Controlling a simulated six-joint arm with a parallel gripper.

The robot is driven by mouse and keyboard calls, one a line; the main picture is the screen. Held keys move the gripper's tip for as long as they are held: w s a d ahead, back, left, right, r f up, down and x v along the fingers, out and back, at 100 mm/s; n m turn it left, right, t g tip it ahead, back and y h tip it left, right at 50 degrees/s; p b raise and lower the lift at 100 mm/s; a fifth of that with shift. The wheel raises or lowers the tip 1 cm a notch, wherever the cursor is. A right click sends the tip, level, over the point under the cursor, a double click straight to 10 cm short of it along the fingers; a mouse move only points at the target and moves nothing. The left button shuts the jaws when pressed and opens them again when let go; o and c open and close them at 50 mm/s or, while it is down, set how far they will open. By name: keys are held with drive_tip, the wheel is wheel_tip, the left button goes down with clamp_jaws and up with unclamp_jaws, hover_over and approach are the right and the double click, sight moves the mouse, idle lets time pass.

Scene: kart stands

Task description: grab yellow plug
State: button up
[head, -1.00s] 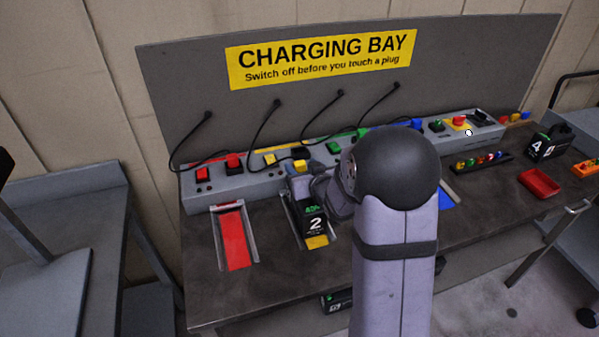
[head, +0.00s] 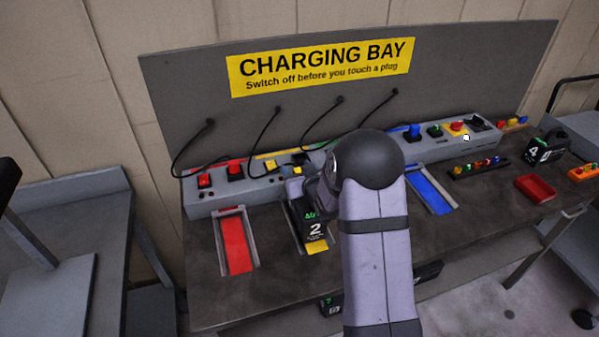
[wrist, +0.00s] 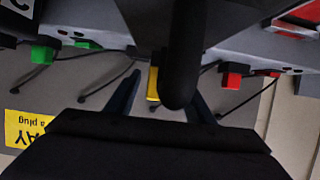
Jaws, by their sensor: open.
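The yellow plug (wrist: 153,84) shows in the wrist view between the finger lines, partly covered by a dark rounded bar. My gripper (wrist: 163,80) is open, with its two dark fingers spread on either side of that bar. I cannot tell whether a finger touches the plug. In the head view my gripper (head: 294,188) is low at the front of the charging strip, largely hidden by my arm. A yellow block (head: 270,165) and a black-and-yellow block (head: 300,159) sit on the strip just behind it.
The battery marked 2 (head: 314,226) stands in the yellow slot, close under my gripper. A red switch (head: 204,180) and red plug (head: 235,171) are to the left. The red slot (head: 236,243) and blue slot (head: 432,190) are empty. Cords hang from the grey panel (head: 190,75).

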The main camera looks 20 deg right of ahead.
drive_tip(key=shift+x, duration=0.85)
drive_tip(key=shift+c, duration=0.2)
drive_tip(key=c, duration=1.1)
